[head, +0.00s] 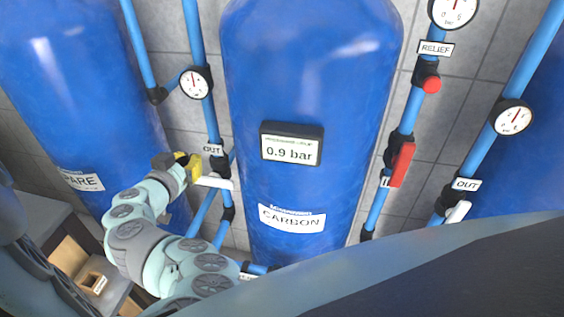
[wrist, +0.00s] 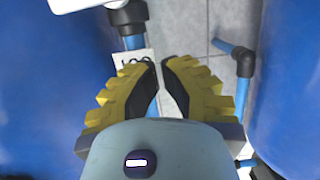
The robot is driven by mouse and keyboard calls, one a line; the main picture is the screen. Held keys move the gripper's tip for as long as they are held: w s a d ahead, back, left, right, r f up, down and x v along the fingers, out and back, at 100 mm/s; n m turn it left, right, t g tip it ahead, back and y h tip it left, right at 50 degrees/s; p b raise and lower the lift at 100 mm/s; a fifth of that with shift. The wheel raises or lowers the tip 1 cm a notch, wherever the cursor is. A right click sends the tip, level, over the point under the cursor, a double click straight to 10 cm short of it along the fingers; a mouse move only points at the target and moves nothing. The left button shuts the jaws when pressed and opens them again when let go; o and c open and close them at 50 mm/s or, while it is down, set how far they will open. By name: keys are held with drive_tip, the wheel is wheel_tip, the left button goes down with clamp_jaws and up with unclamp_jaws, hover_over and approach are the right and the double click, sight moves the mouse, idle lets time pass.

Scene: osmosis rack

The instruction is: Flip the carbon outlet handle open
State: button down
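The carbon outlet handle (head: 215,182) is a white lever beside the OUT label (head: 212,150), left of the blue carbon tank (head: 310,70). It lies roughly level, across the blue pipe. In the wrist view a white lever (wrist: 85,4) shows at the top left edge, beyond my fingertips. My gripper (head: 190,166), with yellow and black fingers, is just left of the handle in the head view. In the wrist view my fingers (wrist: 158,68) are close together with only a thin gap, and nothing shows held between them. Whether a finger touches the handle is hard to tell.
A spare tank (head: 80,90) stands at the left. Blue pipes and a gauge (head: 195,82) run above the handle. Right of the carbon tank are a red lever (head: 402,164), a red relief knob (head: 432,84) and another white outlet lever (head: 458,212).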

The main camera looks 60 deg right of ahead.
sight(213, 182)
drive_tip(key=shift+w+d+f+p, duration=0.15)
drive_tip(key=shift+d+f, duration=0.1)
drive_tip(key=shift+f, duration=0.5)
drive_tip(key=shift+w+d+f+p, duration=0.15)
drive_tip(key=shift+d+f, duration=0.1)
drive_tip(key=shift+f, duration=0.5)
drive_tip(key=shift+w+d+f+p, duration=0.15)
drive_tip(key=shift+d+f, duration=0.1)
drive_tip(key=shift+f, duration=0.5)
drive_tip(key=shift+w+f+n+g+b, duration=0.1)
drive_tip(key=shift+f+n+g+b, duration=0.3)
drive_tip(key=shift+n+b, duration=0.6)
